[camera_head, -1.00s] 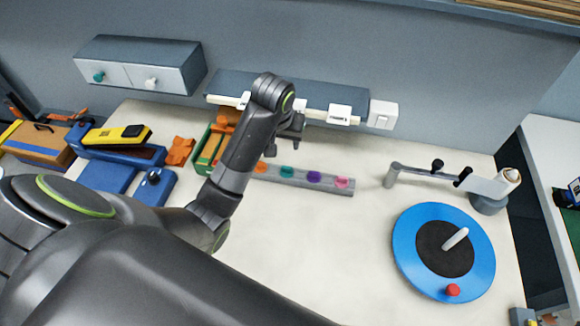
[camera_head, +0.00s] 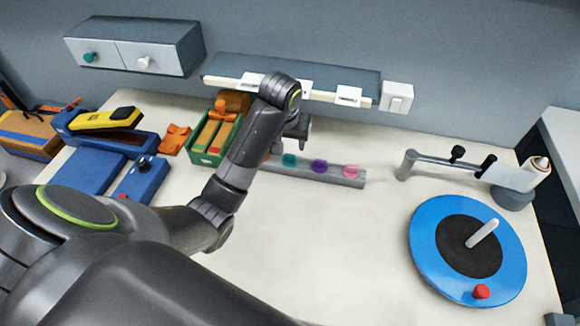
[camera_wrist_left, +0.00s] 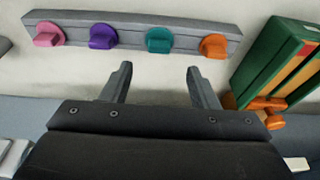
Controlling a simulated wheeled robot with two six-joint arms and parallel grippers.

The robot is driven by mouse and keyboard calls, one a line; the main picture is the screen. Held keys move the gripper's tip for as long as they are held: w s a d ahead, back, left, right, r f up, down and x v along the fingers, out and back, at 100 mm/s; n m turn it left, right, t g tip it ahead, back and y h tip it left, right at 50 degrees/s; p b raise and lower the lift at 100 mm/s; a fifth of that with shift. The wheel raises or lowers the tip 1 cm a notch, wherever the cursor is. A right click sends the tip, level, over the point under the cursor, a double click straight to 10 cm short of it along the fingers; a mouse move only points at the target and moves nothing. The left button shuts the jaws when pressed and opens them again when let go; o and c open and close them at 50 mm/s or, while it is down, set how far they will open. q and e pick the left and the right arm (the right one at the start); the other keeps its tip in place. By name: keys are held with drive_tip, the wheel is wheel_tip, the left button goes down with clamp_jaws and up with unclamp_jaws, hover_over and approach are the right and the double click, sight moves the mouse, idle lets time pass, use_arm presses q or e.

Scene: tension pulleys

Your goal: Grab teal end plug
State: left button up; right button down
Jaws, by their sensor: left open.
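The teal end plug (camera_head: 289,160) sits in a grey rack (camera_head: 345,180) on the table, with a purple plug (camera_head: 319,166) and a pink plug (camera_head: 351,171) to its right. In the left wrist view the teal plug (camera_wrist_left: 159,40) stands between the purple plug (camera_wrist_left: 103,36) and an orange plug (camera_wrist_left: 214,46). My left gripper (camera_wrist_left: 157,72) is open and empty, its fingertips pointing at the rack, short of the teal plug and roughly in line with it. In the head view the left gripper (camera_head: 298,142) is partly hidden by its own arm. My right gripper is not in view.
A green box (camera_head: 213,155) with orange and red strips stands left of the rack. A blue turntable (camera_head: 425,240) and a metal crank arm (camera_head: 440,163) are on the right. A shelf (camera_head: 300,70) is at the back. The table's middle front is clear.

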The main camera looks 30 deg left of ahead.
sight(290, 155)
use_arm(q)
drive_tip(key=shift+b+x, duration=1)
drive_tip(key=shift+x, duration=0.25)
drive_tip(key=shift+f+b, duration=0.8)
drive_tip(key=shift+f, duration=0.05)
drive_tip(key=shift+x, duration=1.4)
drive_tip(key=c, duration=1)
drive_tip(key=shift+r, duration=0.1)
